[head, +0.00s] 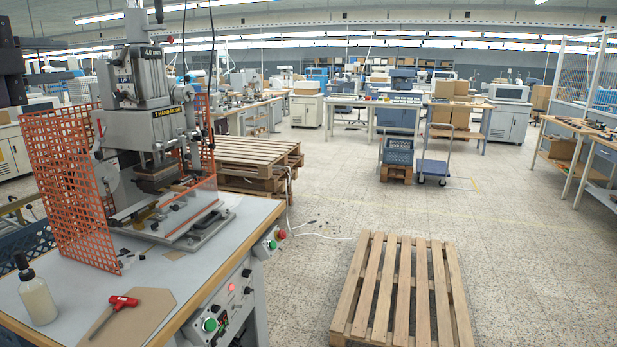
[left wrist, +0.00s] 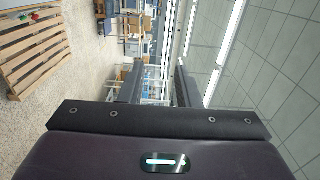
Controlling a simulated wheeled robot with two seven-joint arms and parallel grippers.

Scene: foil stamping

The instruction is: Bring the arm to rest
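My left gripper (left wrist: 158,70) shows in the left wrist view. Its two dark fingers are apart, with nothing between them. The view is rolled on its side: the ceiling lies to the right and the floor to the left. No object touches the fingers there. In the head view I cannot make out the left gripper with certainty. My right gripper shows in neither view.
A stamping press (head: 150,120) with an orange mesh guard (head: 72,185) stands on the left bench (head: 215,268). A bottle (head: 37,298) and a red-handled tool (head: 115,305) are near its front. A wooden pallet (head: 404,295) lies on the floor; floor to its right is clear.

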